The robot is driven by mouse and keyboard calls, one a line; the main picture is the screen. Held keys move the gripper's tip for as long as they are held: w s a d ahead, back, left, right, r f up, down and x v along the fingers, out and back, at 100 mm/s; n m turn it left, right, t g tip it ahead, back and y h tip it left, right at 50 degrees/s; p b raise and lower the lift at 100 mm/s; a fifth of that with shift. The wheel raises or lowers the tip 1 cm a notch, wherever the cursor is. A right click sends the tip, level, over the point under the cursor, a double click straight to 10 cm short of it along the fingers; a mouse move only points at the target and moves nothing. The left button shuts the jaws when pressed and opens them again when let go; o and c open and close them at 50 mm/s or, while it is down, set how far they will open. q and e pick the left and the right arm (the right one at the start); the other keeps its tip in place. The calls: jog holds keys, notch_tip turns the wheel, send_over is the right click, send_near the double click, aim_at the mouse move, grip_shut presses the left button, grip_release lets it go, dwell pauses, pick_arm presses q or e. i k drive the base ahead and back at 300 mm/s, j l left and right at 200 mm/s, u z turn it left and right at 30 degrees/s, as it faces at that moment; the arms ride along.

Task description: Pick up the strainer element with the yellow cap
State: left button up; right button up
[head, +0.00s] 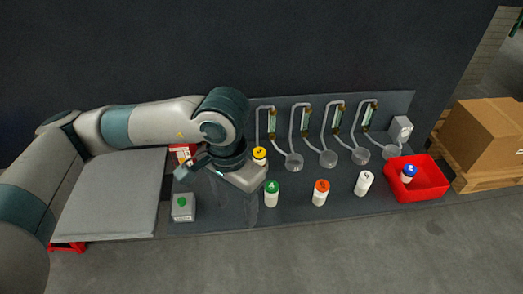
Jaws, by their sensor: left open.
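The strainer element with the yellow cap (259,153) stands just behind and right of my left gripper's body. Only its cap and a little of its upper part show; the gripper hides the rest. My left gripper (240,205) points down over the bench. Its dark fingers are hard to make out against the surface, but it is open, and I see nothing between them. My right gripper is not in view.
Green-capped (271,194), orange-capped (320,193) and white-capped (364,183) elements stand to the right. A blue-capped one (408,173) sits in a red bin (431,183). Tubes with clear bowls (328,158) line the back. A grey box (183,207) with a green button is front left.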

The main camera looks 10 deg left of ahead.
aim_at(259, 153)
jog(key=i, duration=1.05)
